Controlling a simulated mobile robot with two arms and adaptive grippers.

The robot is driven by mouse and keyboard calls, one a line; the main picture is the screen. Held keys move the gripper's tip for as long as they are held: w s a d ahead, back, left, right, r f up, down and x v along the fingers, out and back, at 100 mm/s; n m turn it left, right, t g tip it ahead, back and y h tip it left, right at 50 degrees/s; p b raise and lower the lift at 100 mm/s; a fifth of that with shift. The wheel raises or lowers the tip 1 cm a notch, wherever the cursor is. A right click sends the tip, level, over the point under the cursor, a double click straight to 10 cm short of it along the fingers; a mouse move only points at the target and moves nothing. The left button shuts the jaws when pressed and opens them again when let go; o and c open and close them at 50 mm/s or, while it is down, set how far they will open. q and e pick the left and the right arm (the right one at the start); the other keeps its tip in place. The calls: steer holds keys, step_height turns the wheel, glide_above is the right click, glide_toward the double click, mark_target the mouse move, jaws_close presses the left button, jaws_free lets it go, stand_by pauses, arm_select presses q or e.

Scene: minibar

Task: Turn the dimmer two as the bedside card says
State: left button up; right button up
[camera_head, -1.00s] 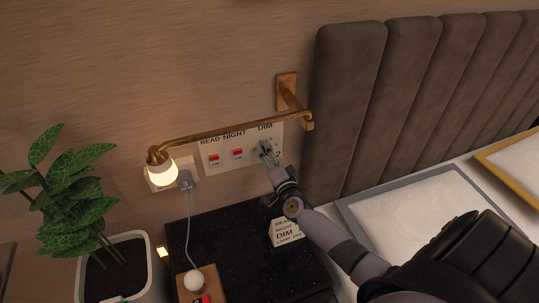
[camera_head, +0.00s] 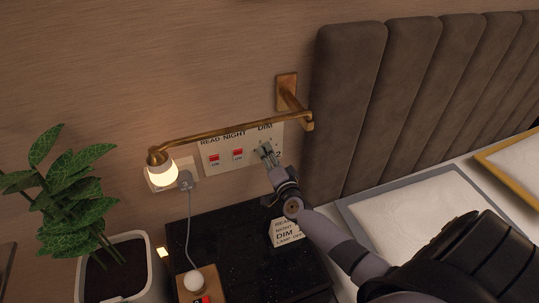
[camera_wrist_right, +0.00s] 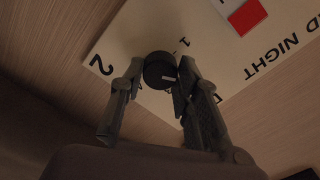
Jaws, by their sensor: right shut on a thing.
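The dimmer knob (camera_wrist_right: 160,70) is round and black with a short white mark, which lies toward the right finger in the right wrist view. Printed numerals 1 and 2 show beside it on the white switch panel (camera_head: 225,164). My right gripper (camera_head: 264,153) is at the DIM end of the panel, and its fingers (camera_wrist_right: 158,80) are shut on the knob from both sides. The white bedside card (camera_head: 284,235) stands on the black nightstand. It reads READ, NIGHT, DIM and LAMP OFF; my arm partly covers its right side. My left gripper is not in view.
Two red switches (camera_head: 214,158) (camera_head: 238,154) sit left of the dimmer. A brass lamp arm (camera_head: 230,131) with a lit bulb (camera_head: 162,173) runs just above the panel. A potted plant (camera_head: 65,190) stands left, the padded headboard (camera_head: 345,100) right.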

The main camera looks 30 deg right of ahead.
steer(key=shift+n+p, duration=3)
steer(key=shift+n, duration=2.8)
steer(key=o, duration=1.2)
steer(key=shift+c, duration=0.2)
steer(key=shift+s, duration=0.1)
steer(key=v, duration=1.1)
steer(key=shift+s+a, duration=0.2)
steer(key=shift+s, duration=0.2)
